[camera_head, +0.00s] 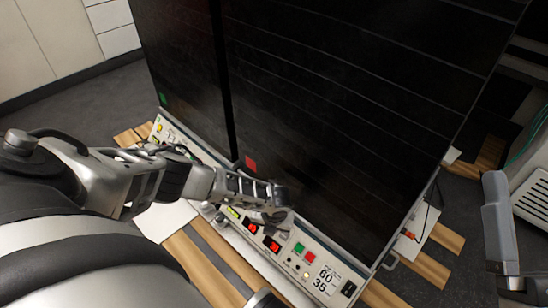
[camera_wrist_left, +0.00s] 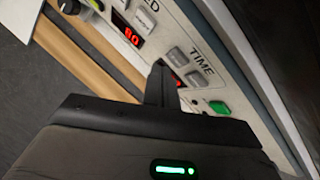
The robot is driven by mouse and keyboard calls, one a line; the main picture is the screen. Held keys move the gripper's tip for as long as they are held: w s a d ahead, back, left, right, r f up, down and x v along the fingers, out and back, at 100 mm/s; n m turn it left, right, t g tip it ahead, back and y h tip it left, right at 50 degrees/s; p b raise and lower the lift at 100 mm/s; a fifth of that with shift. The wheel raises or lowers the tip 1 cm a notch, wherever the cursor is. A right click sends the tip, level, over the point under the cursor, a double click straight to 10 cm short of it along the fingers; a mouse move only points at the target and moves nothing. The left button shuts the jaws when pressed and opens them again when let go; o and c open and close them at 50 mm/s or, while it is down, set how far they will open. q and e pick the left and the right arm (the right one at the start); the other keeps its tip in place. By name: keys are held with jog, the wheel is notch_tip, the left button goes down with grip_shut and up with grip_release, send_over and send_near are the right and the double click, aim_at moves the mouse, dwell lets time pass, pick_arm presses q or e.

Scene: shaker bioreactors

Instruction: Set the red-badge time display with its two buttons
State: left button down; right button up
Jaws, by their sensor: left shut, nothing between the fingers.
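The red badge (camera_head: 251,163) is on the lower edge of the dark cabinet, above the white control panel (camera_head: 316,262). Two red displays show on this panel; the time display (camera_head: 271,245) is nearer the green button. In the left wrist view the time display (camera_wrist_left: 178,82) is partly hidden by my finger. Two grey buttons, an upper one (camera_wrist_left: 178,56) and a lower one (camera_wrist_left: 197,79), flank the word TIME. My left gripper (camera_head: 278,210) is shut and empty, its tip (camera_wrist_left: 160,72) close to the time display and buttons. I cannot tell whether it touches.
The neighbouring speed display (camera_wrist_left: 132,36) reads about 80. A green button (camera_head: 298,248) and a red button (camera_head: 310,257) sit right of the displays. A card (camera_head: 325,281) reads 60 over 35. A green badge (camera_head: 162,99) marks the left unit. Wooden slats (camera_head: 201,262) lie in front.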

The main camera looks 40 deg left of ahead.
pick_arm(q)
jog(key=shift+w+f+b, duration=0.3)
jog(key=shift+w+b, duration=0.05)
jog(key=shift+b, duration=0.1)
jog(key=shift+w+d+f, duration=0.15)
jog(key=shift+w+f, duration=0.2)
jog(key=shift+w, duration=0.1)
dwell(0.8)
jog(key=shift+s+r+p, duration=0.3)
jog(key=shift+r+p, duration=0.2)
jog(key=shift+p, duration=0.05)
jog(key=shift+s+r+p, duration=0.1)
jog(key=shift+s+p, duration=0.2)
jog(key=shift+s, duration=0.05)
